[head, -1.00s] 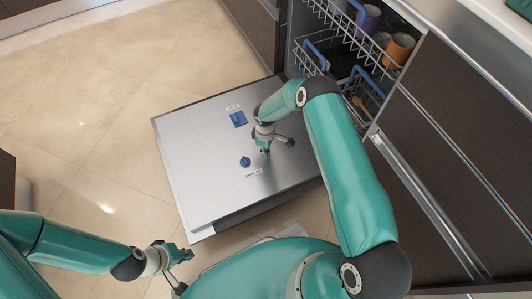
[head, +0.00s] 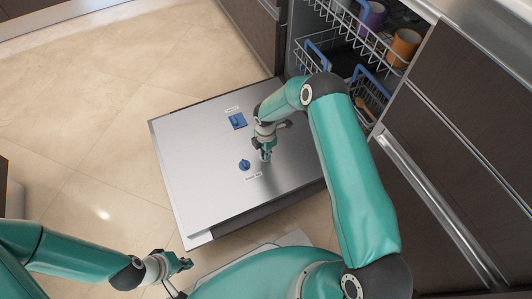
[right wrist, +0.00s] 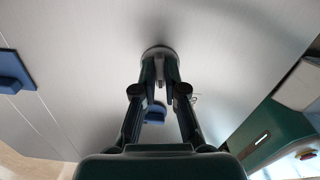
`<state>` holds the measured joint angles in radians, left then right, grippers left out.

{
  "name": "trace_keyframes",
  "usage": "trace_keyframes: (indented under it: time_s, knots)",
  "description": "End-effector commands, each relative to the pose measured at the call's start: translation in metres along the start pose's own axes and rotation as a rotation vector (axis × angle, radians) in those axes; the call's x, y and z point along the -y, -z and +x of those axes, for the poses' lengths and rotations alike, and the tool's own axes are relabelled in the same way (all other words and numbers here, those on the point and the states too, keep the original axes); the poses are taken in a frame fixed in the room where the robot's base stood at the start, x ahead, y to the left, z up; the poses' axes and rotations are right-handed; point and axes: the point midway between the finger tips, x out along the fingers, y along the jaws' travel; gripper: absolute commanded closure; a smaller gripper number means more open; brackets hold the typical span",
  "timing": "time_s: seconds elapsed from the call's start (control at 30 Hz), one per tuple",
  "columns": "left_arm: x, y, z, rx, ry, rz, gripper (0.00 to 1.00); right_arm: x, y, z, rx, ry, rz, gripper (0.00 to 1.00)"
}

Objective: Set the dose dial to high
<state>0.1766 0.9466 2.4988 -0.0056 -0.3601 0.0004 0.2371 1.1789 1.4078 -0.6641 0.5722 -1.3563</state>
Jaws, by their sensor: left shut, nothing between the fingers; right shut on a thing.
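The open dishwasher door (head: 197,180) lies flat like a silver panel. My right gripper (head: 265,155) is on it, pointing down. In the right wrist view its fingers (right wrist: 160,70) are shut on a small upright grip on a grey round dial (right wrist: 147,50). In the head view the gripper hides this dial. A blue knob (head: 244,165) stands on the door just left of the gripper, apart from it. A small printed label (head: 254,175) lies near it, too small to read. My left gripper (head: 184,263) is shut and empty, below the door's near edge.
A blue square piece (head: 237,121) with a label sits farther back on the door. Behind is the open dishwasher with a wire rack (head: 340,30), an orange mug (head: 403,45) and a purple mug (head: 372,14). Dark cabinets stand at right. The tiled floor at left is clear.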

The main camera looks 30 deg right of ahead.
Motion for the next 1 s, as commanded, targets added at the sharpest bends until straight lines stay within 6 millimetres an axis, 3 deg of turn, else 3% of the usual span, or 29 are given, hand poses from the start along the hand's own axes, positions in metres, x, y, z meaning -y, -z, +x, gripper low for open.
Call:
trace_keyframes:
  time_s: [0.4, 1.0]
  knots:
    - [0.0012, 0.0000, 0.0033, 0.000, 0.000, 0.000, 1.00, -0.0005, 0.0002, -0.0003, 0.000, -0.002, -0.289, 1.00]
    - [0.0013, 0.0001, 0.0036, 0.000, 0.000, 0.000, 1.00, -0.0004, 0.0003, -0.0004, 0.000, -0.002, -0.368, 1.00]
